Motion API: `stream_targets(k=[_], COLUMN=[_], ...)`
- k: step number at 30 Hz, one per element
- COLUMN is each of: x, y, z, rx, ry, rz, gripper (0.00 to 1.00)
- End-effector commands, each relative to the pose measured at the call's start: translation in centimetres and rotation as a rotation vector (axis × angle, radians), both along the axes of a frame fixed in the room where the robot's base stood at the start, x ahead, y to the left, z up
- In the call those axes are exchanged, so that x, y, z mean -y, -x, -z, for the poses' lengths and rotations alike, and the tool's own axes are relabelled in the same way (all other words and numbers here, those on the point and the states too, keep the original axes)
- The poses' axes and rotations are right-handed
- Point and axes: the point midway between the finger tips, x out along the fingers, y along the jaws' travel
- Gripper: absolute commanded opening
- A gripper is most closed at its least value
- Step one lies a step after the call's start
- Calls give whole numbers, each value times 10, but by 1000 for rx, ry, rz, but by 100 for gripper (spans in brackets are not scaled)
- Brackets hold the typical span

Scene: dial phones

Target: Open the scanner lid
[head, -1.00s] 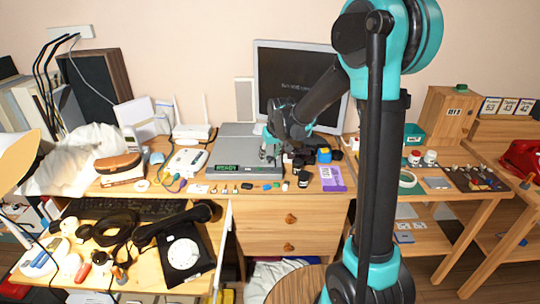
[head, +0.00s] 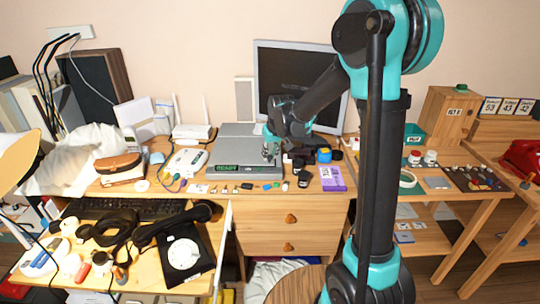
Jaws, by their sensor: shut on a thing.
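The scanner (head: 235,168) is a flat grey box on the desk, left of the monitor, with a green lit display on its front edge. Its lid (head: 236,141) looks down and flat. My gripper (head: 268,156) is at the right front part of the scanner, at the height of its front edge. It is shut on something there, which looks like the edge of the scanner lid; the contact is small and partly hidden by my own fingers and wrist.
A dark monitor (head: 284,75) stands behind my arm. Small items lie along the desk's front edge, with a purple box (head: 332,178) and blue jar (head: 324,155) to the right.

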Motion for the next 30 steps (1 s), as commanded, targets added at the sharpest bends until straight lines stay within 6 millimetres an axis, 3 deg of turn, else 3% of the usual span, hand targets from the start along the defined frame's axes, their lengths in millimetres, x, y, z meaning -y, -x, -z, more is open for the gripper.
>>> stream_targets(k=[8,14,17,30], x=[0,0,0,1], y=[-12,-30,-43,-114], z=[-30,-65,-82,-140], rx=[-136,-311,-406,-385], ry=[0,1,1,3], rz=[1,2,2,3], gripper=[0,0,0,0])
